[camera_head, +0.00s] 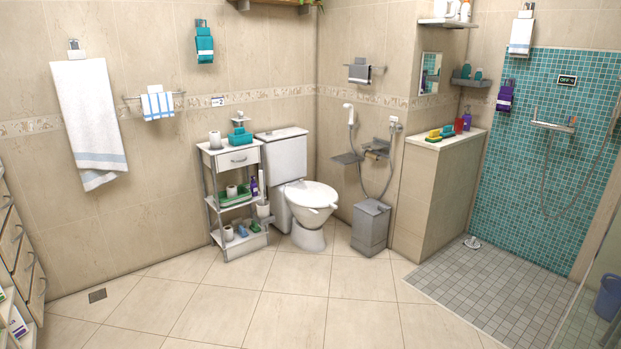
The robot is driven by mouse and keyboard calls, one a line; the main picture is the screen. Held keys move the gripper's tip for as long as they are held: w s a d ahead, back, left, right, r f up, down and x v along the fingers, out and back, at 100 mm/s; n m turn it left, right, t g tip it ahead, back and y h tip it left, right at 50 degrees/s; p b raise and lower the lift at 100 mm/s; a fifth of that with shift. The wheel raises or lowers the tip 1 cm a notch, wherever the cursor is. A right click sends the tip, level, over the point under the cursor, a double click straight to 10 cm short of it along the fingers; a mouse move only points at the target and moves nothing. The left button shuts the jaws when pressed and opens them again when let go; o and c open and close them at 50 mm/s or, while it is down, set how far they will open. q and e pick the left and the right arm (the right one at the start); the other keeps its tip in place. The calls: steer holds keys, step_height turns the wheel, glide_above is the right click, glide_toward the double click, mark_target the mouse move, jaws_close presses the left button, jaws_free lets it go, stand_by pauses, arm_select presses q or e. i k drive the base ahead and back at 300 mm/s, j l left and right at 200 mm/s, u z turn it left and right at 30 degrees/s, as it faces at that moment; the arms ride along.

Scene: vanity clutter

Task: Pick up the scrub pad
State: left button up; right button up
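Small yellow-and-green pads lie on the pale ledge (455,139) of the half wall beside the shower. One pad (433,135) is at the ledge's left front, and another pad (448,131) is just right of and behind it. They look like scrub pads or sponges, but they are too small to tell which is the scrub pad. Neither of my grippers shows in the head view, and nothing is seen touching the pads.
A red bottle (458,126) and a purple bottle (467,120) stand right of the pads. A grey bin (371,227) stands before the half wall, near the toilet (311,198). A shelf cart (232,160) stands left of it. The tiled floor in front is clear.

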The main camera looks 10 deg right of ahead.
mark_target(433, 137)
steer(key=i+l+z, duration=0.15)
steer(key=i+z, duration=0.8)
steer(key=i, duration=0.15)
steer(key=i+j+z, duration=0.3)
steer(key=i+z, duration=0.15)
steer(key=i+l, duration=0.1)
steer(key=i, duration=0.6)
steer(key=i+l, duration=0.15)
steer(key=i, duration=0.55)
steer(key=i+l+u, duration=0.1)
steer(key=i, duration=0.6)
